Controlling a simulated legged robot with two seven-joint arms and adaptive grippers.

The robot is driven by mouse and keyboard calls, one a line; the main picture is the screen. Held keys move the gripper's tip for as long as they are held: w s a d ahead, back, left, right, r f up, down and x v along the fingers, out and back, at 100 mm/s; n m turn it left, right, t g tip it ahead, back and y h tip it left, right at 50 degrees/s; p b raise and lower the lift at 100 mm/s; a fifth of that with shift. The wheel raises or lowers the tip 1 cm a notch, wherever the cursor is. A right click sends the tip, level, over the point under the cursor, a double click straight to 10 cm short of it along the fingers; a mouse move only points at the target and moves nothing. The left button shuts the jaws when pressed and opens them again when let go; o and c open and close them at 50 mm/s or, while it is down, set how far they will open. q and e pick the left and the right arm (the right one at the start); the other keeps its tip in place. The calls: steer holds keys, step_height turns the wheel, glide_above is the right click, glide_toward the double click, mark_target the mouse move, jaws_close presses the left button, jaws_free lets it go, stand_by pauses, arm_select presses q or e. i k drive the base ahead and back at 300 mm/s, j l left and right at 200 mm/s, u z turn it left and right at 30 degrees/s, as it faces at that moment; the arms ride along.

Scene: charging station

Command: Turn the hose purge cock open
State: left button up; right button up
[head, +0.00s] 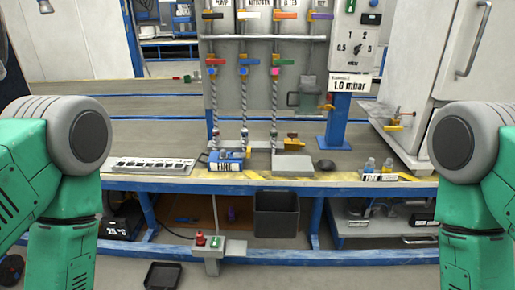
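A grey panel stands behind the bench with three hanging braided hoses (244,105). More handles sit along the top under small labels. A brass-yellow fitting (293,143) is on the bench right of the hoses. Another yellow cock with a red part (396,122) is by the white cabinet. I cannot tell which of these is the hose purge cock, nor its position. My green arms show at both sides; neither gripper is in view.
The bench (330,185) holds a white label strip (152,164), a blue block (227,160), a dark mouse-like object (326,165) and small bottles (370,165). A gauge panel (355,45) and white cabinet (440,60) stand right. A dark bin (276,214) is below.

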mark_target(292, 135)
steer(key=i+l, duration=0.35)
steer(key=l, duration=0.15)
steer(key=i+l, duration=0.35)
steer(key=l, duration=0.15)
steer(key=i+l, duration=0.35)
steer(key=l, duration=0.15)
steer(key=i+l, duration=0.35)
steer(key=i, duration=0.15)
steer(key=i+l+z, duration=0.1)
steer(key=i+l, duration=0.25)
steer(key=i, duration=0.15)
